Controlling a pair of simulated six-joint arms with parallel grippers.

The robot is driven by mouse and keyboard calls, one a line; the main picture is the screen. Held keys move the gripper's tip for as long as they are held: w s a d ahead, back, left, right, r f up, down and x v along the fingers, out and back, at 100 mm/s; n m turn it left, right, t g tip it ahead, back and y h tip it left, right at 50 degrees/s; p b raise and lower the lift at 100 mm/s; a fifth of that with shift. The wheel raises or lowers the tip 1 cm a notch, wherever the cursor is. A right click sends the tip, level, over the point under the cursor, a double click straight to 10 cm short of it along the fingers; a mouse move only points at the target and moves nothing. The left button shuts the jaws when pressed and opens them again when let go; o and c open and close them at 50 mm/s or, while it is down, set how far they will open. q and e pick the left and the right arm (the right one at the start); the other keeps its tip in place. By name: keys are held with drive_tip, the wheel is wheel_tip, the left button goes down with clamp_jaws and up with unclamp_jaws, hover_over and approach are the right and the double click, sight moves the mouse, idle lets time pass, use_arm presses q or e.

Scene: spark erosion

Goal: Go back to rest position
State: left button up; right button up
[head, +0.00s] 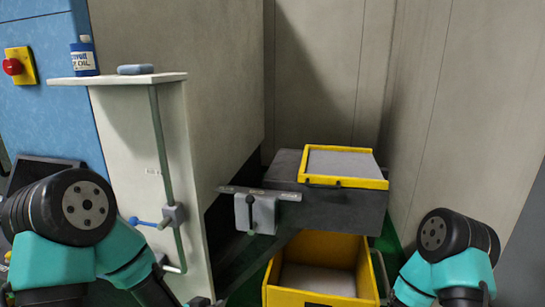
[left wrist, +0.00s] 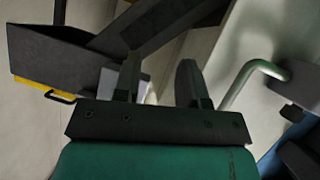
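My left gripper (left wrist: 160,78) shows in the left wrist view with its two dark fingers apart and nothing held between them. In the head view my left arm (head: 75,230) comes in at the lower left, and its gripper end is mostly cut off at the bottom edge. My right arm (head: 450,255) is at the lower right of the head view, folded low. Its gripper is outside the picture.
A pale cabinet with a shelf (head: 120,79), a green pipe (head: 161,140) and a blue-handled valve (head: 172,215) stands near my left arm. A grey box with a yellow-framed lid (head: 345,182) sits above a yellow bin (head: 300,297). A bottle (head: 83,60) stands on the shelf.

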use_arm(q)
drive_tip(key=s+a+f+n+g, duration=0.2)
drive_tip(key=s+f+g, duration=0.3)
drive_tip(key=s+f, duration=0.3)
drive_tip(key=s+a+f+n+g, duration=0.2)
drive_tip(key=s+f+g, duration=0.3)
drive_tip(key=s+f, duration=0.4)
wheel_tip(320, 180, down, 3)
drive_tip(key=shift+a+f+g+y, duration=0.1)
drive_tip(key=shift+a+g+y, duration=0.2)
drive_tip(key=shift+y, duration=0.1)
idle(0.6)
